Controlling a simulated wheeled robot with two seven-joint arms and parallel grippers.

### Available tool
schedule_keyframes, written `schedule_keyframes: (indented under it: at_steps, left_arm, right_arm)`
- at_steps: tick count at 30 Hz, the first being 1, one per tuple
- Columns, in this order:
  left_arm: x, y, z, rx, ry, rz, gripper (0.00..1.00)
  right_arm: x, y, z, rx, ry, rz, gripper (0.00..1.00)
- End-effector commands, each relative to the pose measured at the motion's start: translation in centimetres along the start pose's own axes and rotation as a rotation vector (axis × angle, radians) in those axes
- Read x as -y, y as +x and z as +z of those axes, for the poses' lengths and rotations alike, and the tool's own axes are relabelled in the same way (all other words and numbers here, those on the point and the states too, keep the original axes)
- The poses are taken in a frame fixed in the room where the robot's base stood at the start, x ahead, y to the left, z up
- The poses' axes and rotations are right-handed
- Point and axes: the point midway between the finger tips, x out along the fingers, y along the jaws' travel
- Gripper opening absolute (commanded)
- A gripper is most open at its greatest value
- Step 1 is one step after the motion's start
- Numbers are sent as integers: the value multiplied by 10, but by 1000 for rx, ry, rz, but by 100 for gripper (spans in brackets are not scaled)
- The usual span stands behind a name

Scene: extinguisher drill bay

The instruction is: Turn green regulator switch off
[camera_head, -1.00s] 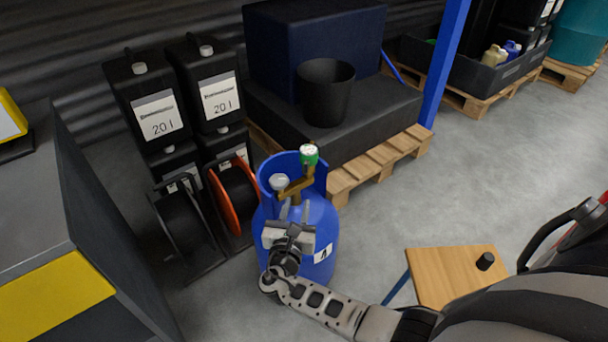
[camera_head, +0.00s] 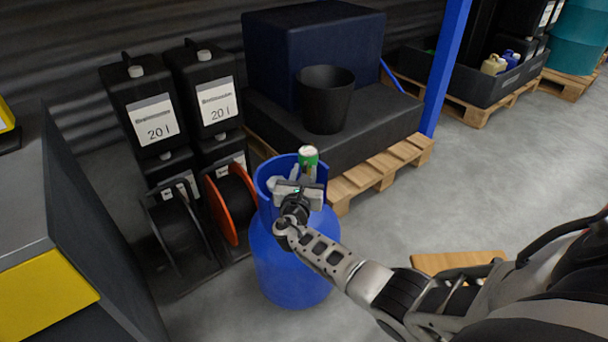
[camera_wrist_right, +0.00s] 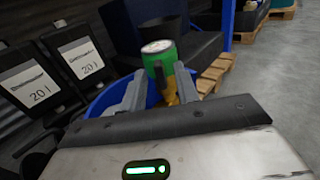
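The green regulator switch (camera_head: 308,157) is a green knob with a pale top, on the brass fitting above a blue gas cylinder (camera_head: 290,265). My right gripper (camera_head: 299,180) is at the cylinder's collar, just below and in front of the switch. In the right wrist view, the green switch (camera_wrist_right: 163,60) stands just beyond the two spread fingertips of my right gripper (camera_wrist_right: 160,82), roughly between them. The fingers look open and I see no clear grip on it. The gripper hides most of the brass fitting in the head view. My left gripper is out of view.
Black 20 l canisters (camera_head: 150,110) and cable reels (camera_head: 232,205) stand left of the cylinder. A black bin (camera_head: 326,100) sits on a dark block on a pallet (camera_head: 375,172) behind. A wooden stool top (camera_head: 455,262) is at right.

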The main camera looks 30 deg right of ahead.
Motion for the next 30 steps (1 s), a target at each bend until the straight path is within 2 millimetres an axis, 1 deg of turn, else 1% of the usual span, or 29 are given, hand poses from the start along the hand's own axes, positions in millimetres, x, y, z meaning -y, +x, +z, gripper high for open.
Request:
schedule_keyframes:
  at_steps: [1, 2, 3, 4, 5, 11, 17, 23, 30]
  left_arm:
    - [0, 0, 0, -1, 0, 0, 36]
    - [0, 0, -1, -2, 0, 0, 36]
    - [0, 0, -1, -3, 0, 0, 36]
    - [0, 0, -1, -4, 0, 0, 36]
    - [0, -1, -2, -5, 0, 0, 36]
    - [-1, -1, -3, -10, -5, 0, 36]
    - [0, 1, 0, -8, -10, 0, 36]
    - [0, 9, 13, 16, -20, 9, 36]
    - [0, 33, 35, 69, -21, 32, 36]
  right_arm:
    - [0, 0, 0, 0, 0, 0, 31]
    - [0, 0, 0, 0, 0, 0, 25]
    - [0, 0, 0, 0, 0, 0, 14]
    - [0, 0, 0, 0, 0, 0, 6]
    - [0, 0, 0, 0, 0, 0, 0]
    - [0, 0, 0, 0, 1, 0, 0]
    - [0, -1, -1, 1, 35, 0, 0]
    - [0, -1, -3, 2, 140, 1, 0]
    - [1, -1, -4, 1, 347, 1, 0]
